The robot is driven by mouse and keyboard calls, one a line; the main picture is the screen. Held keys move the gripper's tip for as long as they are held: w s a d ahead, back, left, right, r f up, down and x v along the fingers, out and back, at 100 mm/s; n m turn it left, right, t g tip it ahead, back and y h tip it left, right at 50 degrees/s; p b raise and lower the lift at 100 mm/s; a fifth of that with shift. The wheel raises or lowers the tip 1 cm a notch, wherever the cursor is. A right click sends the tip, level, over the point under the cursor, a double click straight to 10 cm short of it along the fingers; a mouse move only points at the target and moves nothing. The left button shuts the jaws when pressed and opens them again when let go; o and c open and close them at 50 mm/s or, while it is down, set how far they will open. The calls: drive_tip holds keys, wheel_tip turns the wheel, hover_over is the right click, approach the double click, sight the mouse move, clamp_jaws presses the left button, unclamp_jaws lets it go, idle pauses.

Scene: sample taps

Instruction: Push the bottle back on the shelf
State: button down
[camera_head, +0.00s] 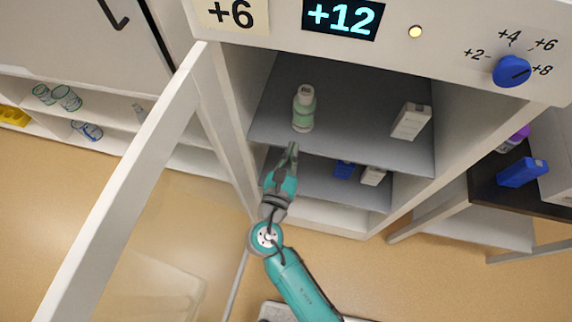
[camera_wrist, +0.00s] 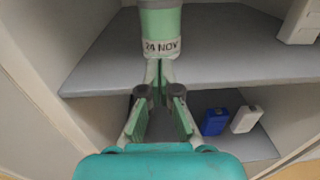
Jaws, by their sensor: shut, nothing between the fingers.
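The bottle (camera_head: 303,112) is pale green with a light cap and stands upright on the upper grey shelf (camera_head: 350,117) of the open cabinet, left of the shelf's middle. In the wrist view the bottle (camera_wrist: 161,22) carries a label reading "24 NOV", and its top is cut off. My gripper (camera_head: 293,148) is shut and empty, with its fingertips at the front edge of the shelf. In the wrist view my gripper (camera_wrist: 159,68) has its tips just below the bottle's label. I cannot tell whether they touch the bottle.
A white carton (camera_head: 410,121) stands on the same shelf at right. A blue item (camera_head: 344,169) and a white one (camera_head: 372,176) lie on the lower shelf. The open cabinet door (camera_head: 125,190) is left of my arm. A dark-topped table (camera_head: 500,180) stands at right.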

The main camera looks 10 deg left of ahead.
sight(300, 127)
drive_tip(key=shift+w+d, duration=0.15)
drive_tip(key=shift+w, duration=1.2)
drive_tip(key=shift+w+d, duration=0.15)
drive_tip(key=shift+w, duration=1.15)
drive_tip(key=w, duration=0.3)
drive_tip(key=shift+w+d, duration=0.15)
drive_tip(key=shift+w, duration=0.15)
drive_tip(key=shift+s, duration=0.1)
